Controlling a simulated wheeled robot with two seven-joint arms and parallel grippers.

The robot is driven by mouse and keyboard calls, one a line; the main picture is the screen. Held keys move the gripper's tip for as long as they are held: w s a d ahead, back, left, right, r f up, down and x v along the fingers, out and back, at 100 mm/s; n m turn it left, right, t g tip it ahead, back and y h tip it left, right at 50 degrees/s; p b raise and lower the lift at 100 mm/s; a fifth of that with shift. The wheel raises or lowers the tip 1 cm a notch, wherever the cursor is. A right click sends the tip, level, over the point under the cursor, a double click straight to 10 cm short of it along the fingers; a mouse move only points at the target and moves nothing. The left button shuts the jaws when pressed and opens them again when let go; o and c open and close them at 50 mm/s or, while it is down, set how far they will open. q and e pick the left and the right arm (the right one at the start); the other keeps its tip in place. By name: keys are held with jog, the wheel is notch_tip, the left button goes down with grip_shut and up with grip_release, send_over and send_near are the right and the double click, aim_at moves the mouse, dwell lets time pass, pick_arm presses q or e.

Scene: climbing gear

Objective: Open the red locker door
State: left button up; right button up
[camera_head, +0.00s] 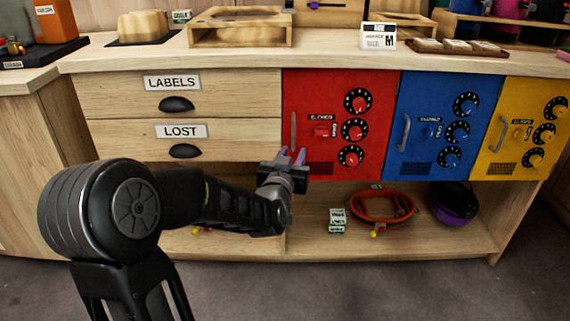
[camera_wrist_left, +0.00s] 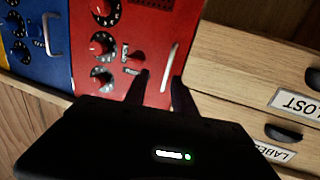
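The red locker door (camera_head: 340,125) is closed in the cabinet front, left of the blue door. It has several black and red dials, a red latch knob (camera_head: 322,131) and a vertical bar handle (camera_head: 293,130) near its left edge. My left gripper (camera_head: 291,156) is just below the handle, in front of the door's lower left corner. In the left wrist view the red door (camera_wrist_left: 133,50) fills the upper middle, and the handle (camera_wrist_left: 168,67) lies ahead between the two parted fingertips (camera_wrist_left: 158,83). The fingers look open and apart from the handle. My right gripper is out of view.
A blue door (camera_head: 440,125) and a yellow door (camera_head: 518,128) stand to the right. Drawers marked LABELS (camera_head: 180,93) and LOST (camera_head: 190,141) are to the left. The open shelf below holds a red-orange coil (camera_head: 381,207), a purple helmet (camera_head: 454,203) and small boxes (camera_head: 337,220).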

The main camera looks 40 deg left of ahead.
aim_at(293, 133)
pick_arm(q)
jog(key=shift+s+a+r+y, duration=0.35)
jog(key=shift+a+r+y, duration=0.05)
jog(key=shift+a+r, duration=0.3)
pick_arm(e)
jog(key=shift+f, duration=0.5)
pick_arm(q)
jog(key=shift+w, duration=0.1)
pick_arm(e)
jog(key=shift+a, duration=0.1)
pick_arm(q)
jog(key=b+x, duration=0.1)
jog(key=x, duration=0.5)
jog(key=shift+w+f+b, duration=0.1)
jog(key=shift+w+b, duration=0.05)
jog(key=shift+b, duration=0.25)
jog(key=shift+w+a, duration=0.35)
jog(key=shift+w, duration=0.25)
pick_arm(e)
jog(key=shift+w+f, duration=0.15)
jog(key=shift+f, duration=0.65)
